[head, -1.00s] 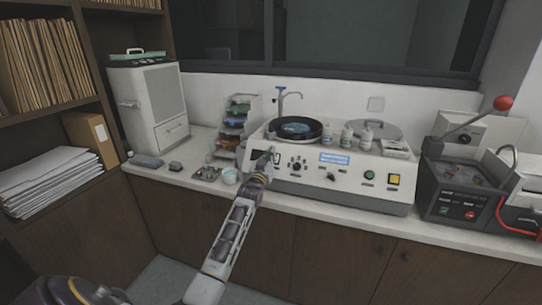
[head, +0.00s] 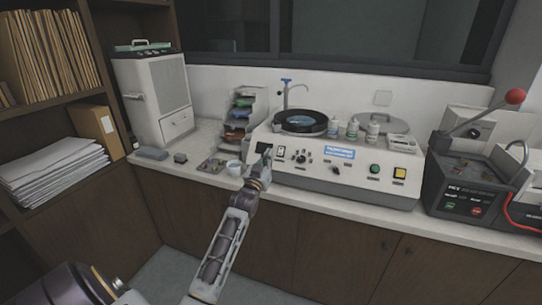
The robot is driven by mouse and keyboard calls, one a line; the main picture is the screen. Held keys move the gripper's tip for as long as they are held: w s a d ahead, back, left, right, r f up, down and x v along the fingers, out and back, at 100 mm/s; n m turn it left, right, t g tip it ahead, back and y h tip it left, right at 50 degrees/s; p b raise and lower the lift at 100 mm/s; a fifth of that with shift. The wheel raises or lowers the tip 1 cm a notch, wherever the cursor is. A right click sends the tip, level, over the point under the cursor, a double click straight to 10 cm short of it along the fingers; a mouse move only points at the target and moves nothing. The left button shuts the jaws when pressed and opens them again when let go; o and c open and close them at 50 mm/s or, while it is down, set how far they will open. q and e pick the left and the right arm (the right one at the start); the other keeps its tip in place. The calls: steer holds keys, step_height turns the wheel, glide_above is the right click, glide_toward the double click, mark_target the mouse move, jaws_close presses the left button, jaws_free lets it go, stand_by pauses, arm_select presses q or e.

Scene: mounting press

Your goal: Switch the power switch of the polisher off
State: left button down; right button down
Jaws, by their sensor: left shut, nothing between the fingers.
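The polisher (head: 330,178) is a cream bench machine with a dark round platen (head: 300,121) on top and a front panel of controls. At the panel's left end is a dark rectangular element (head: 263,147), with a small light-framed switch (head: 281,152) to its right. I cannot tell which is the power switch or how it is set. My left gripper (head: 265,159) is shut and empty, just in front of the panel's left end. It partly covers the area below the dark element. Contact cannot be made out. My right gripper is not in view.
Several small bottles (head: 353,128) stand on the polisher. A white cup (head: 233,167) and a small tray (head: 213,165) lie left of my gripper. A mounting press (head: 473,185) with a red-knobbed lever stands at the right. The counter's front edge (head: 330,212) runs below the polisher.

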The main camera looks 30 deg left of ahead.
arm_select(q)
steer(key=shift+s+d, duration=0.15)
steer(key=shift+s, duration=0.55)
